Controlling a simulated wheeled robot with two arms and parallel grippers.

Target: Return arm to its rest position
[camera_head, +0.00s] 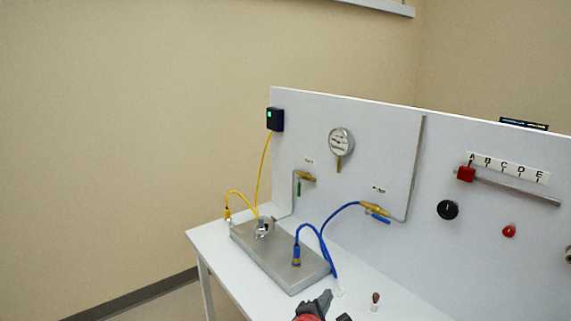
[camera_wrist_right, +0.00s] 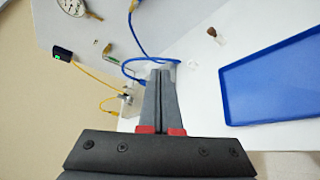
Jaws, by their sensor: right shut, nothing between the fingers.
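My right gripper (camera_head: 322,302) is at the bottom edge of the head view, over the front of the white table. In the right wrist view its two grey fingers (camera_wrist_right: 161,75) with red bases are together and hold nothing. The fingertips appear in front of the blue hose there; I cannot tell whether they touch anything. My left gripper is not in view.
A grey metal block (camera_head: 283,262) with blue and yellow hoses sits on the white table (camera_head: 215,241). A panel (camera_head: 300,130) behind carries a gauge (camera_head: 341,141), valves and a red slider (camera_head: 466,174). A blue tray (camera_wrist_right: 275,85) and brown-topped vial (camera_wrist_right: 213,33) are nearby.

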